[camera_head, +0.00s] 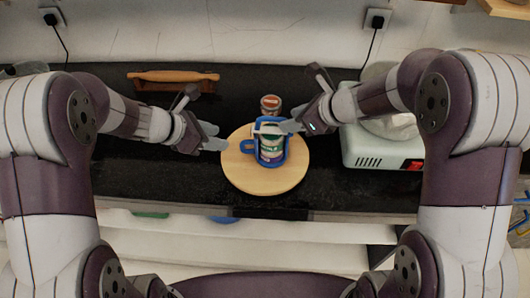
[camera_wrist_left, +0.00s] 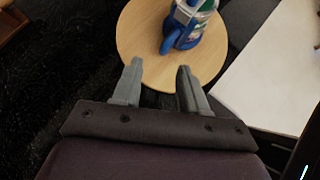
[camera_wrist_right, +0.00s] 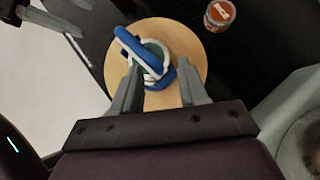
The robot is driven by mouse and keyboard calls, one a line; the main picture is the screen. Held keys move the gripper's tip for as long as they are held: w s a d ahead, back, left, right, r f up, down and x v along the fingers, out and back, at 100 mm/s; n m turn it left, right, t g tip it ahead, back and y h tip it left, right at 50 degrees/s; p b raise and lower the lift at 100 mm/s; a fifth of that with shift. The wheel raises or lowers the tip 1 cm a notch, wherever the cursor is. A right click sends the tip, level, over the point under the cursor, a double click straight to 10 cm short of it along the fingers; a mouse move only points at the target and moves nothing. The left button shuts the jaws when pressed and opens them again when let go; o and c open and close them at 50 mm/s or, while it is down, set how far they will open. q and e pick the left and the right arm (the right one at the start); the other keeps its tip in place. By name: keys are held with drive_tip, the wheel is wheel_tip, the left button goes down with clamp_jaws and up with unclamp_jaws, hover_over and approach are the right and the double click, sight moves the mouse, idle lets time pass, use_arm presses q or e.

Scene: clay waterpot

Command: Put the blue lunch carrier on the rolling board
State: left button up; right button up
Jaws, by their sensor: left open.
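The blue lunch carrier (camera_head: 271,148), with white and green parts and a blue side handle, appears to stand upright on the round wooden rolling board (camera_head: 236,172). In the left wrist view the carrier (camera_wrist_left: 184,28) shows at the top, beyond the fingers. My left gripper (camera_head: 217,138) is open and empty, left of the carrier, near the board's left edge. My right gripper (camera_head: 291,126) is at the carrier's upper right. In the right wrist view its fingers are spread, with the carrier (camera_wrist_right: 146,52) just beyond and partly between them; contact is unclear.
A can (camera_head: 270,103) stands behind the board. A wooden rolling pin (camera_head: 173,76) lies at the back left of the dark counter (camera_head: 150,180). A pale appliance with a red switch (camera_head: 380,150) stands at the right. The counter left of the board is clear.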

drive_tip(key=v, duration=0.9)
drive_tip(key=shift+s+d+r, duration=0.2)
